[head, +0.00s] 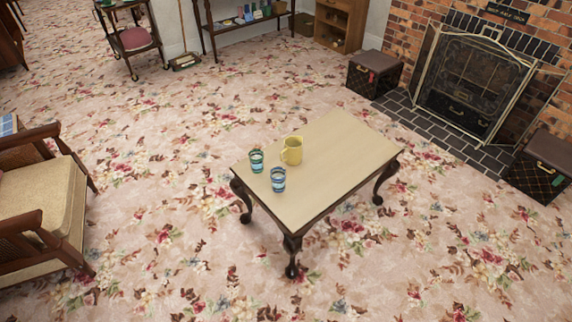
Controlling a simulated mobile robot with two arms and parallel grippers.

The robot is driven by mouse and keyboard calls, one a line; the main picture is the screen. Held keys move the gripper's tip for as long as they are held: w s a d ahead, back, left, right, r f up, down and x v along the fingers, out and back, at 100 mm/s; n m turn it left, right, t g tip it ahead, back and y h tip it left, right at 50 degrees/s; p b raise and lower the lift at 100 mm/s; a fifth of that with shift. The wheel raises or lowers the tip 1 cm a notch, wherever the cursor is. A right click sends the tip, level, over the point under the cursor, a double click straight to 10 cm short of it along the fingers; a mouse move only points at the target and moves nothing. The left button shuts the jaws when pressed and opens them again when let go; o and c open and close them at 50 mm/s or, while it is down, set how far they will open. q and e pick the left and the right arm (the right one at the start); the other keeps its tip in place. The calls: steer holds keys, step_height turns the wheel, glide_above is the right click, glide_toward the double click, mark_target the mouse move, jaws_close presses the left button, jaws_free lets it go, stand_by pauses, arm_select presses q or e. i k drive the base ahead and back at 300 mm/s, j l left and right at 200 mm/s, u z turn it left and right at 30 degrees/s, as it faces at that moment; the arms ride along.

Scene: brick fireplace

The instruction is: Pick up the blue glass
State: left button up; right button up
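A yellow mug (292,151) stands just behind and to the right of the glasses. Neither of my grippers shows in the head view.
A wooden armchair with a cream cushion (42,197) stands at the left. A brick fireplace with a screen (468,88) and two dark boxes (374,73) (541,166) are at the right. Flowered carpet around the table is clear.

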mark_target(278, 174)
steer(key=i+l, duration=0.3)
steer(key=l, duration=0.15)
steer(key=i+l+u, duration=0.25)
steer(key=l+u, duration=0.25)
steer(key=i+l+u, duration=0.25)
steer(key=l, duration=0.15)
steer(key=l+u, duration=0.2)
steer(key=l, duration=0.1)
